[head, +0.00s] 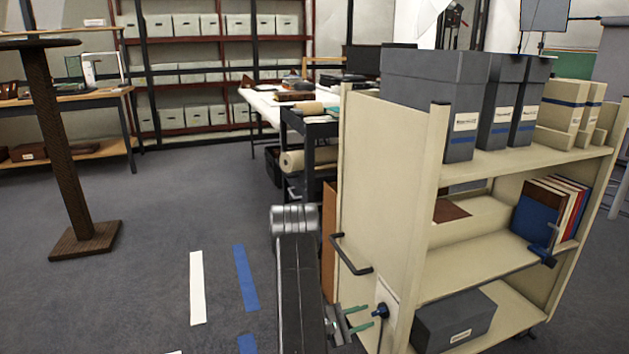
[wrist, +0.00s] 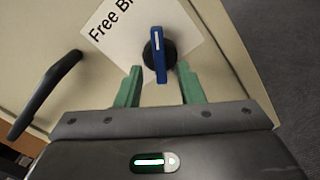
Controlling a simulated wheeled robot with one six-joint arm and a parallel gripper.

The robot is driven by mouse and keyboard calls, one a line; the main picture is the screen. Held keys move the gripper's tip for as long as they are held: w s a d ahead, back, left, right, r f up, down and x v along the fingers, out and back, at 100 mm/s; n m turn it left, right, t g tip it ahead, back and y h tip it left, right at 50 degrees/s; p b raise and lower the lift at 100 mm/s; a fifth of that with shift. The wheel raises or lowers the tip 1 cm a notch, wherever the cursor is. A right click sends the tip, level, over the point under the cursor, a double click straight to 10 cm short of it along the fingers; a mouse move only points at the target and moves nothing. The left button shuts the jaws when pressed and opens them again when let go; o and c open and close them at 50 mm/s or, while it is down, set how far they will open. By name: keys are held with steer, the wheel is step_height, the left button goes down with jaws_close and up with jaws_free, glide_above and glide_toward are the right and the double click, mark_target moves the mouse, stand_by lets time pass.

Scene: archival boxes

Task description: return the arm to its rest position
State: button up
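My gripper (head: 369,318) has green fingers and is at the end panel of the cream shelf cart (head: 397,180), low in the head view. In the wrist view my gripper (wrist: 160,88) is open, with a clear gap between its two fingertips. The knob also shows in the head view (head: 382,311), to the right of the fingertips. The fingers do not appear to touch it.
A black handle (head: 350,257) sticks out of the cart's end panel. Grey boxes (head: 432,95) stand on top of the cart. A black trolley (head: 310,145) is behind it. A brown pedestal (head: 65,150) stands at left. The floor left of my arm is clear, with white tape (head: 197,288) and blue tape (head: 246,278).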

mark_target(375, 314)
steer(key=x, duration=0.3)
steer(key=shift+d+b, duration=0.1)
steer(key=shift+b, duration=0.25)
steer(key=shift+a+r+n+p, duration=0.25)
steer(key=shift+n+p, duration=0.25)
steer(key=shift+p, duration=0.45)
steer(key=shift+n+p, duration=0.35)
steer(key=shift+n, duration=0.15)
steer(key=n+p, duration=0.4)
steer(key=n, duration=0.1)
steer(key=shift+f+n+p, duration=0.15)
steer(key=shift+n+p, duration=0.5)
steer(key=shift+n, duration=0.65)
